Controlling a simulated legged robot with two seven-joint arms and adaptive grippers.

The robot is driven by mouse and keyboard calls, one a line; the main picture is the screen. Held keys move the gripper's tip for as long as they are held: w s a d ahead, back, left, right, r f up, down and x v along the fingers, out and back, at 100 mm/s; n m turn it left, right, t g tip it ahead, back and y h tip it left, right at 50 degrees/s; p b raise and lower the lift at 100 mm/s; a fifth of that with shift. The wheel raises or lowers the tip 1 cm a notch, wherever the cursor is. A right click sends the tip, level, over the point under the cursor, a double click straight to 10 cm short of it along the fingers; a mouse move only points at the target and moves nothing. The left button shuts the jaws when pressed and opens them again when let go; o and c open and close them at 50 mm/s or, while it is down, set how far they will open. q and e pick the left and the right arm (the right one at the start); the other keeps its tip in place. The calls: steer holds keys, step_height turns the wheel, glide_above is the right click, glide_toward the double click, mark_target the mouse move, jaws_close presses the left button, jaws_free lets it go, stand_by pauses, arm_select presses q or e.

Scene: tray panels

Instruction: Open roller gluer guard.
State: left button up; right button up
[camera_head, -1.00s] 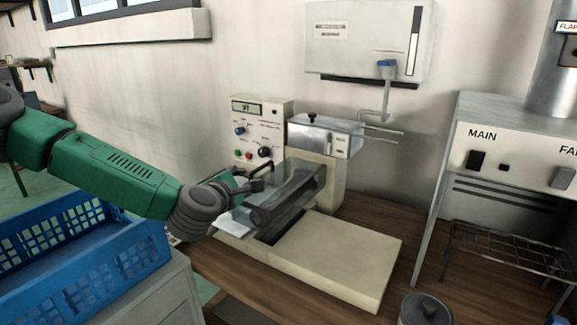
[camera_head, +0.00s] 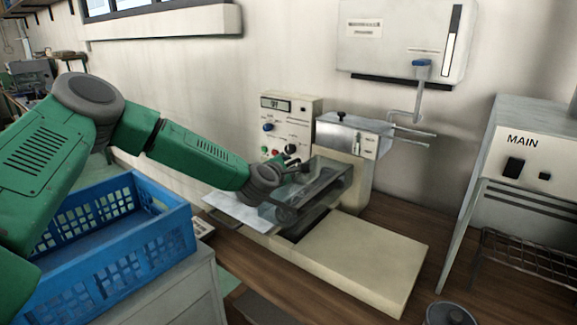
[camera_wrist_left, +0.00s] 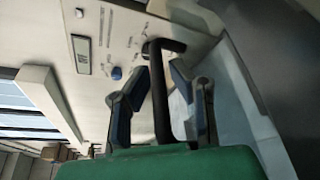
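The roller gluer (camera_head: 365,260) is a beige machine on the wooden bench, with a control panel at its back. Its clear guard (camera_head: 325,188) lies over the roller area. My left gripper (camera_head: 296,163) is at the guard's left upper end. In the left wrist view, a black handle bar (camera_wrist_left: 160,100) runs between the two dark blue fingers of my left gripper (camera_wrist_left: 159,72). Gaps show on both sides of the bar, so the gripper looks open around it. My right gripper is in neither view.
A blue crate (camera_head: 125,245) stands on a cabinet at the left, below my left arm. A wall box (camera_head: 400,38) hangs above the machine. A grey unit marked MAIN (camera_head: 525,165) stands at the right. A round dark lid (camera_head: 450,314) is at the front.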

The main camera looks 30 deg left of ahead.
arm_select(q)
steer(key=shift+d+r, duration=0.1)
steer(key=shift+d, duration=0.35)
jaws_close()
steer(key=shift+d, duration=0.15)
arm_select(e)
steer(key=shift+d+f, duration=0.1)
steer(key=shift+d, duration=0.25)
arm_select(q)
steer(key=shift+r, duration=0.15)
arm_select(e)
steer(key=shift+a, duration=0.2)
